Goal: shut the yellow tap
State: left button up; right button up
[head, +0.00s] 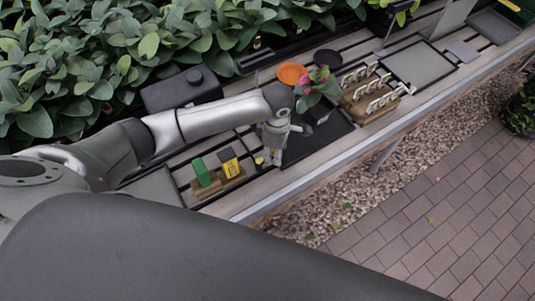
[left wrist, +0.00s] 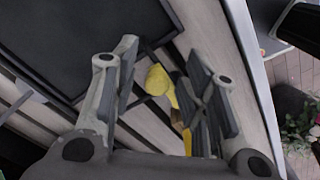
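In the head view my left gripper (head: 270,156) points down over the slatted bench, just right of a wooden block with a green piece (head: 202,172) and a yellow piece (head: 231,168). A small yellow bit (head: 259,161) shows beside its fingertips. In the left wrist view the left gripper (left wrist: 160,85) is open. A rounded yellow part (left wrist: 157,79), likely the yellow tap's handle, lies between the fingers as seen from above, with no clear contact. More yellow (left wrist: 187,141) shows lower, partly hidden by the right-hand finger. My right gripper is not in view.
On the bench are a dark tray (head: 318,145), a pink-flowered plant (head: 317,85), an orange dish (head: 291,74) and a wooden rack with pale hooks (head: 372,98). A black case (head: 181,90) stands behind my arm. Brick paving (head: 440,215) lies in front.

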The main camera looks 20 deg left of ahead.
pick_arm(q)
jog(key=shift+s+f, duration=0.1)
jog(key=shift+s+p, duration=0.5)
jog(key=shift+s, duration=0.45)
jog(key=shift+s+d+p, duration=0.1)
jog(key=shift+s+p, duration=0.4)
jog(key=shift+s, duration=1)
jog(key=shift+s+d, duration=0.15)
jog(key=shift+s, duration=0.3)
jog(key=shift+w, duration=0.35)
notch_tip(320, 180, up, 7)
jog(key=p, duration=0.4)
jog(key=shift+s, duration=0.1)
